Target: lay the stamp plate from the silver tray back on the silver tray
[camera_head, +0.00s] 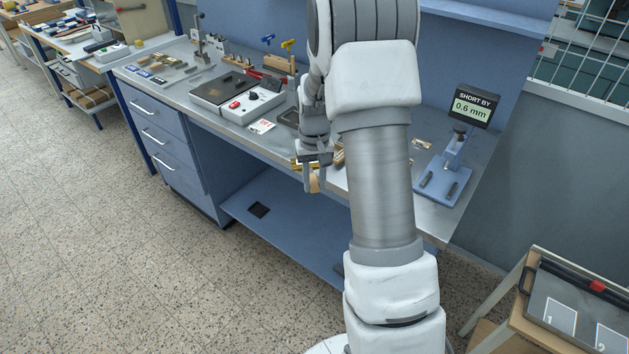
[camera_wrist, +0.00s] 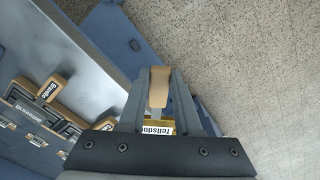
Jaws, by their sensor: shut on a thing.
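My gripper (camera_wrist: 158,88) is shut on the tan wooden handle (camera_wrist: 158,86) of a stamp plate. Its brass-coloured plate (camera_wrist: 168,122) shows mirrored lettering near the finger roots in the wrist view. In the head view my gripper (camera_head: 314,184) is at the bench's front edge, with the tan handle between its fingers. In the wrist view another wooden-handled stamp (camera_wrist: 50,88) and several lettered plates (camera_wrist: 30,120) lie on the bench at the left. I cannot tell which surface is the silver tray; my arm hides part of the bench in the head view.
A press with a display (camera_head: 471,105) reading "SHORT BY 0.6 mm" stands right of my arm. A hotplate-like unit (camera_head: 222,88) and a white control box (camera_head: 252,104) stand on the left of the bench. Below are drawers (camera_head: 160,136) and a blue shelf (camera_head: 290,240).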

